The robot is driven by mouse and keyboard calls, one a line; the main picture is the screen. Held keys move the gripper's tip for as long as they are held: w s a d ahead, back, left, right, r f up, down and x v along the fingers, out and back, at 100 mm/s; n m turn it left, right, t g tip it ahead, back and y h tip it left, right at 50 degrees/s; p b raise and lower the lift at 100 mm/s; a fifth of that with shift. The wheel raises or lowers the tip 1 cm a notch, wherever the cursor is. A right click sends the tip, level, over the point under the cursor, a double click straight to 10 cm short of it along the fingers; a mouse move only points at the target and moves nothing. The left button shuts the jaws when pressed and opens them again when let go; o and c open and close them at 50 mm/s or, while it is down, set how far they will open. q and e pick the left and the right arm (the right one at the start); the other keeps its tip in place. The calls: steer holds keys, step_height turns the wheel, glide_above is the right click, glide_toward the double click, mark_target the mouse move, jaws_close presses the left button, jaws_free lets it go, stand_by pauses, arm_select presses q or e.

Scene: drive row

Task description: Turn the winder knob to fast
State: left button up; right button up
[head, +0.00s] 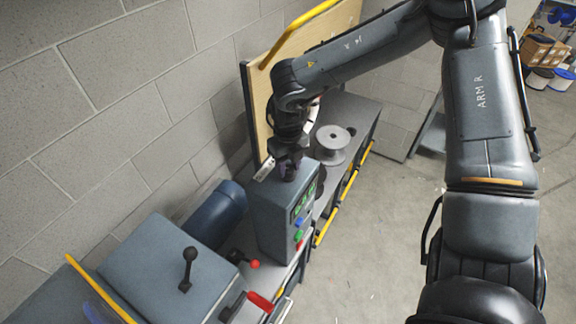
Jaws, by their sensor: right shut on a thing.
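A grey control box (262,222) stands on the machine bench, its front carrying a green display and small coloured buttons. My right gripper (287,172) points down at the top of this box. It is shut on a small dark, purplish thing there, which appears to be the winder knob. The fingers hide most of it, so its pointer and any fast marking cannot be read. My left gripper is not in view.
A metal spool (332,141) stands on the bench behind the box. A wooden board (258,97) with a yellow rail rises behind the arm. A black ball-topped lever (188,262), a red-tipped lever (260,301) and a blue motor (216,212) are nearby. The floor (375,230) at right is clear.

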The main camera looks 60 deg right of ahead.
steer(key=m+b, duration=0.2)
steer(key=shift+f+m+b, duration=0.2)
steer(key=shift+m+b, duration=0.2)
steer(key=m+b, duration=0.2)
steer(key=m, duration=0.1)
steer(key=shift+m, duration=0.3)
steer(key=m+b, duration=0.3)
steer(key=m, duration=0.1)
steer(key=shift+r+m, duration=0.1)
steer(key=shift+m, duration=0.2)
steer(key=m+b, duration=0.1)
steer(key=m, duration=0.1)
steer(key=shift+m, duration=0.4)
steer(key=shift+r+m+b, duration=0.1)
steer(key=shift+m+b, duration=0.3)
steer(key=shift+m, duration=0.2)
steer(key=o, duration=1.1)
steer(key=shift+c, duration=0.2)
